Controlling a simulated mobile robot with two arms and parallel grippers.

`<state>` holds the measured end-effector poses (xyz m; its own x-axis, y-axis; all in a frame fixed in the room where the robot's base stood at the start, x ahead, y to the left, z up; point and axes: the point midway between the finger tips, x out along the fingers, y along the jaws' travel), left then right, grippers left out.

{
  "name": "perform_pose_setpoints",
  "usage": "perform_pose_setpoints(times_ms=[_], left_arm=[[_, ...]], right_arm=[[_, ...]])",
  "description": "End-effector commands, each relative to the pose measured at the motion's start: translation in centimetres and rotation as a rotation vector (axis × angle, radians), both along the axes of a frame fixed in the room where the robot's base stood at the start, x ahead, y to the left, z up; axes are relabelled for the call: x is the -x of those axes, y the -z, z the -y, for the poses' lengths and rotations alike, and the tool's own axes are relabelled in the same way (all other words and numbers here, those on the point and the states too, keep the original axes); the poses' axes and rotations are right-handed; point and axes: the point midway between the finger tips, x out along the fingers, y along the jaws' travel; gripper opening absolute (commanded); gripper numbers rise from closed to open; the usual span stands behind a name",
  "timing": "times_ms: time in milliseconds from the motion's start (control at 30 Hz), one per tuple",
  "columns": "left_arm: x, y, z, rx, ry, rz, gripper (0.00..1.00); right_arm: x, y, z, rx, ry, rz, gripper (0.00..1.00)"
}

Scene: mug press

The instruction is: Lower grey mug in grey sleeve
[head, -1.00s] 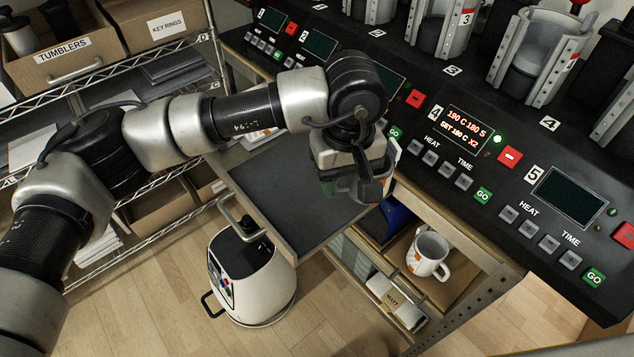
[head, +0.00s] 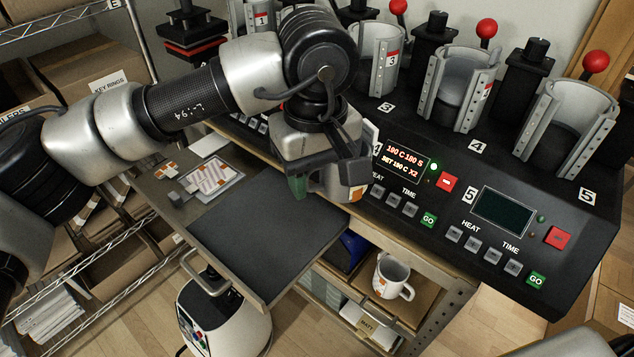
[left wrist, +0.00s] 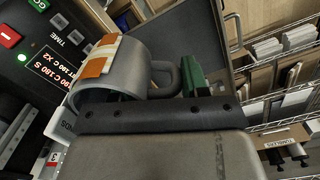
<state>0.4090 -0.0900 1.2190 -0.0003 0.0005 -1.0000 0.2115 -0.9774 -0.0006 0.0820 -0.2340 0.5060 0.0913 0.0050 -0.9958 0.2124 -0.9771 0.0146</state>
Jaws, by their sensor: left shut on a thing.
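My left gripper (head: 325,178) is shut on the grey mug (head: 350,184), above the dark work surface beside the press control panel. The gripper hides much of the mug in the head view. In the left wrist view the grey mug (left wrist: 122,68) shows orange patches with a pale strip, and its handle is beside the green finger pad (left wrist: 192,78). Grey metal sleeves stand behind the panel: one by label 3 (head: 380,58), one by label 4 (head: 464,92) and one by label 5 (head: 570,122). The mug is apart from them. My right gripper is not in view.
The lit display (head: 403,162) reads 190 C 180 S. Red-knobbed levers (head: 487,28) stand by the sleeves. A white mug (head: 391,276) sits on the shelf below. The dark mat (head: 262,235) is bare. Wire shelving with boxes is at left.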

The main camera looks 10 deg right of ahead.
Motion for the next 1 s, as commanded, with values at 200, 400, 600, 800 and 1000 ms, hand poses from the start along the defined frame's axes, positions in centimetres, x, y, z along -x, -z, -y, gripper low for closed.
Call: perform_pose_setpoints(times_ms=[200,400,600,800,1000], left_arm=[[0.1,-3.8,-0.2,0.003,-0.001,0.002,0.16],[0.2,-6.8,-0.3,0.001,-0.001,0.002,0.16],[0.4,-9.9,-0.5,0.003,0.000,0.002,0.16],[0.5,-12.9,-0.7,0.001,-0.001,0.001,0.16],[0.6,-15.9,-0.8,0.002,0.000,0.001,0.16]], right_arm=[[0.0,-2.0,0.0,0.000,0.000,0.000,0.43],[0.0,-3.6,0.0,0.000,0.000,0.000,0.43],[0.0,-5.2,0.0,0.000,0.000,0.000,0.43],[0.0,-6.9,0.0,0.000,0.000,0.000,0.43],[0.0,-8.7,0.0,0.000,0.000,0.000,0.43]])
